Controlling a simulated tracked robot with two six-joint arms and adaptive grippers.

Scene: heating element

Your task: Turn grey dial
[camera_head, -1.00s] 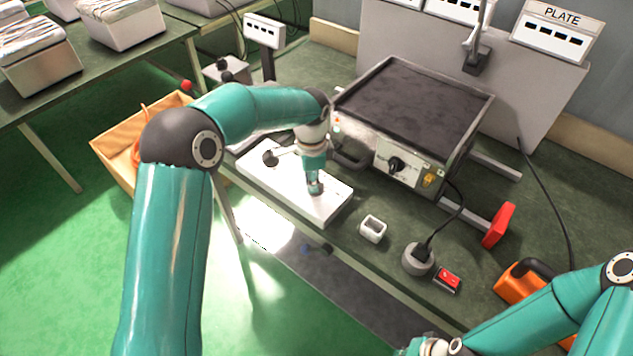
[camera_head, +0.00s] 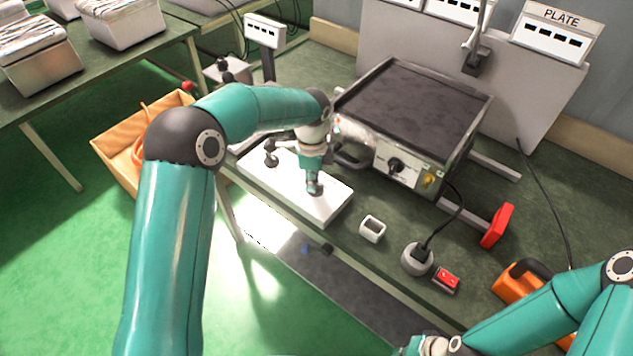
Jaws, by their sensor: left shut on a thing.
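My left gripper (camera_head: 314,189) points down at a white panel (camera_head: 335,205) on the front edge of the bench. It is shut on what appears to be the grey dial there, largely hidden under my wrist. A dark round knob (camera_head: 270,160) shows on the same panel, to the left of my wrist. The heating element (camera_head: 420,105) stands behind, a metal box with a dark flat top. Its front carries a dark dial (camera_head: 397,165), apart from my gripper. My right arm comes in at the lower right, and its gripper is out of view.
A white square cup (camera_head: 372,228), a round grey socket with a plug (camera_head: 417,259) and a red switch (camera_head: 446,279) lie on the bench to the right. An orange tool (camera_head: 512,288) is near my right arm. An orange crate (camera_head: 120,145) stands at the left.

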